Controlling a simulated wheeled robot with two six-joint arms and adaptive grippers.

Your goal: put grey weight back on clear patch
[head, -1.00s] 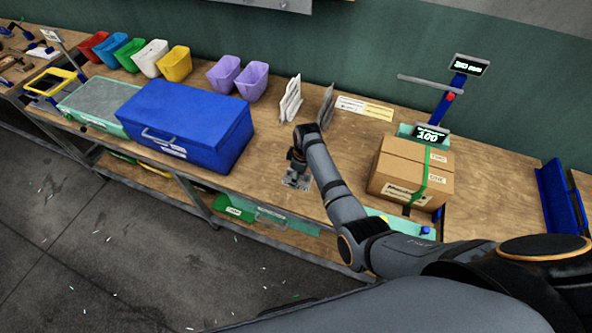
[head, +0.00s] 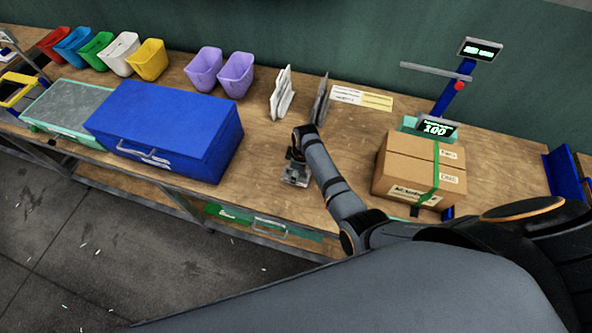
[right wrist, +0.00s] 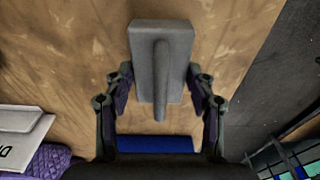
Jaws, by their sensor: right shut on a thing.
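The grey weight (right wrist: 162,50) is a block with a bar handle, seen in the right wrist view between the fingers of my right gripper (right wrist: 160,95). My right gripper is shut on it. In the head view my right gripper (head: 296,172) is low over the front part of the bench, right of the blue box; the weight is hard to tell from the gripper there. Bare wood (head: 258,165) lies around it. I cannot tell whether the weight touches the bench. My left gripper is not in view.
A closed blue box (head: 170,125) stands to the left. A taped carton (head: 405,168) stands to the right, before a scale display (head: 437,129). White upright cards (head: 281,95) and a grey upright plate (head: 320,100) stand behind. Purple bins (head: 237,75) are at the back.

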